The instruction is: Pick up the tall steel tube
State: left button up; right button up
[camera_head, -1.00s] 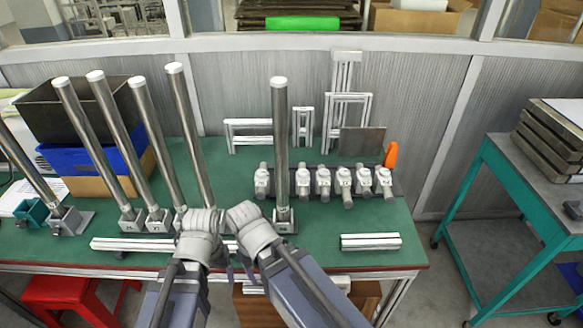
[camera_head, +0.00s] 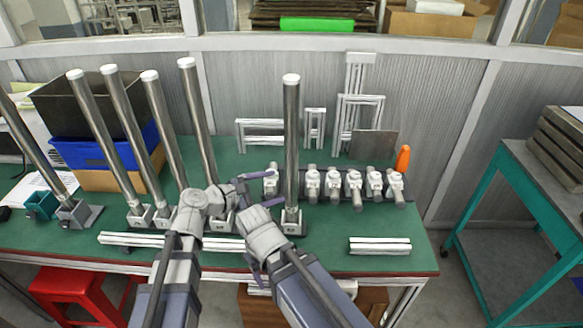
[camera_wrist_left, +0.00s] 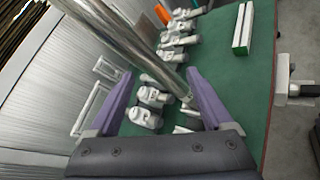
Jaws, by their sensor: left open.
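Several tall steel tubes with white tops stand on the green table. One tube (camera_head: 291,140) stands apart at the middle, upright in a small metal base block (camera_head: 291,221). The others, such as this tube (camera_head: 197,125), are on the left. My left gripper (camera_head: 257,190) is open, its purple fingers pointing right toward the middle tube and just left of its lower part. In the left wrist view a steel tube (camera_wrist_left: 140,40) runs slanting between the open fingers; I cannot tell whether they touch it. My right gripper (camera_head: 262,230) is low in front of the tube; its jaws are unclear.
A row of white fittings (camera_head: 333,180) lies right of the middle tube. White profile bars (camera_head: 380,245) lie at the front edge. Grey frames (camera_head: 355,110) and an orange object (camera_head: 403,158) stand behind. A black bin (camera_head: 70,105) stands back left. The right front tabletop is mostly clear.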

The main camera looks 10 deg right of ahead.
aim_at(287, 155)
pick_arm(q)
jog(key=d+r+n+h, duration=0.1)
jog(key=r+n, duration=0.1)
jog(key=w+d+r+n+t+h, duration=0.1)
jog(key=r+n, duration=0.1)
jog(key=w+d+r+n+t, duration=0.1)
jog(key=r+n, duration=0.1)
jog(key=shift+w+n+h, duration=0.25)
jog(key=shift+n+h, duration=0.05)
jog(key=shift+h, duration=0.1)
jog(key=shift+w+d+r+n+t, duration=0.15)
jog(key=shift+r+n+t, duration=0.25)
jog(key=shift+r+n, duration=0.2)
jog(key=x, duration=0.7)
jog(key=shift+w+d+f, duration=0.15)
jog(key=shift+w+d, duration=0.1)
jog(key=shift+w, duration=0.1)
jog(key=shift+c, duration=0.3)
grip_shut()
